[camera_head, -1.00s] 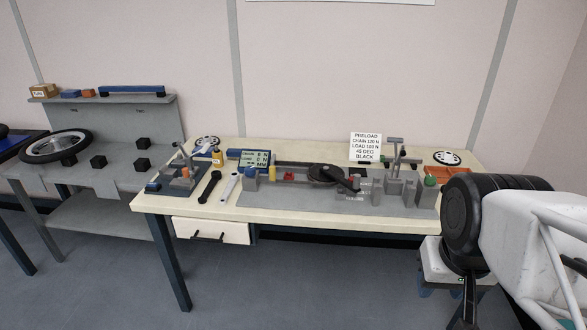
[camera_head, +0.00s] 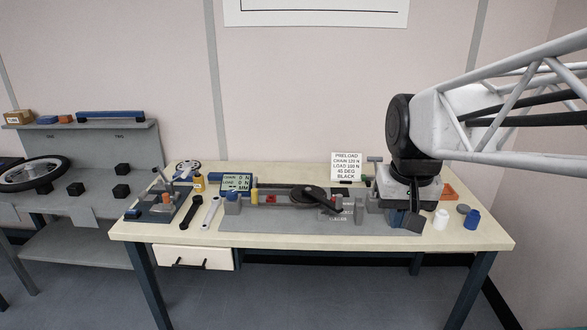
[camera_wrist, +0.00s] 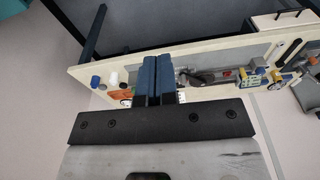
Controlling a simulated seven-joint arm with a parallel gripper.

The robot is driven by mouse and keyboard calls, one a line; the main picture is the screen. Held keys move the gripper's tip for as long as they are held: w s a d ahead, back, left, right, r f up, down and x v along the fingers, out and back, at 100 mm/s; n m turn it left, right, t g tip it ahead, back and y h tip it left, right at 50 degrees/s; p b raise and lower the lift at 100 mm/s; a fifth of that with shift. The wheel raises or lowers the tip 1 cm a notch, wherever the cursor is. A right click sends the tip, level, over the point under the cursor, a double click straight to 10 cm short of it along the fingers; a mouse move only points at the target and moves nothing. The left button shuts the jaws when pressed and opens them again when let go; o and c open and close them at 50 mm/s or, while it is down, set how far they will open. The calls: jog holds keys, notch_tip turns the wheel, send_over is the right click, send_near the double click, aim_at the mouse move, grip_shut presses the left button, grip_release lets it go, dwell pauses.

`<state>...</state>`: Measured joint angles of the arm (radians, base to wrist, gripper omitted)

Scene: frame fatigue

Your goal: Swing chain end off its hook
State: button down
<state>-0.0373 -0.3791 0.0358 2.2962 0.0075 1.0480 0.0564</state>
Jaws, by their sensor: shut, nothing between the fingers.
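A grey test rig (camera_head: 265,213) lies along the middle of the bench, with a round dark chainring (camera_head: 308,197) and a black crank arm on it. A thin dark line, perhaps the chain, runs left from the ring toward a yellow post (camera_head: 254,196). I cannot make out the chain end or its hook. My gripper (camera_head: 414,226) hangs over the right end of the rig, pointing down, clear of the ring, and covers the posts behind it. In the wrist view its two blue-grey fingers (camera_wrist: 156,60) are together and empty, with the rig (camera_wrist: 212,78) to their right.
A white cylinder (camera_head: 441,219), a blue cylinder (camera_head: 472,219) and an orange tray (camera_head: 449,191) stand at the right. A preload sign (camera_head: 346,167) and a readout (camera_head: 237,183) stand behind the rig. Wrenches (camera_head: 211,211) and a small fixture (camera_head: 158,208) are at the left.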

jog(key=w+a+r+g, duration=0.1)
jog(key=w+a+r, duration=0.1)
jog(key=w, duration=0.7)
jog(key=w+a+r, duration=0.2)
jog(key=w+a, duration=0.1)
jog(key=w, duration=0.7)
jog(key=g, duration=0.5)
send_over(268, 196)
jog(key=w, duration=0.3)
notch_tip(268, 196, down, 27)
jog(key=shift+w+f, duration=0.3)
jog(key=shift+f, duration=0.35)
jog(key=shift+f, duration=0.1)
jog(key=x, duration=1)
jog(key=shift+s, duration=0.65)
jog(key=shift+s+d, duration=0.1)
jog(key=shift+s, duration=1.3)
